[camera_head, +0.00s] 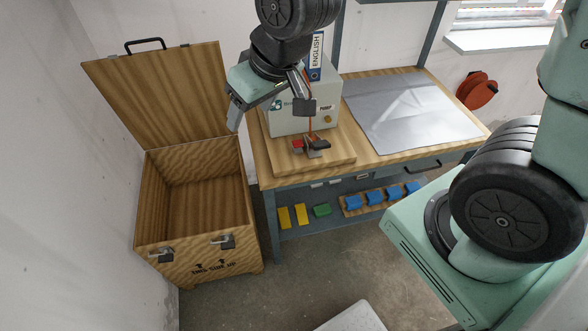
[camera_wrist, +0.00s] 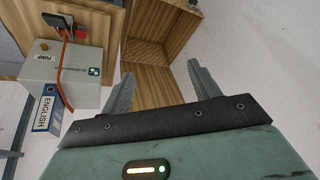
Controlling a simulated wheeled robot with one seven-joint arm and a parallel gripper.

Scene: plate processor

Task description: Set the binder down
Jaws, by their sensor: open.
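The binder (camera_head: 316,56) is white and blue, with "ENGLISH" on its spine. It stands upright on top of the grey pump box (camera_head: 293,120), behind my gripper in the head view. In the wrist view the binder (camera_wrist: 48,108) is at the left, apart from my fingers. My gripper (camera_head: 268,110) is open, high in front of the pump box. In the wrist view the space between my fingertips (camera_wrist: 160,72) is empty.
An open wooden crate (camera_head: 150,205), its lid raised, stands left of the workbench (camera_head: 262,165). A red-handled clamp (camera_head: 311,146) and an orange hose sit by the pump box. A grey mat (camera_head: 410,110) lies clear on the bench's right. A red reel (camera_head: 477,90) hangs on the wall.

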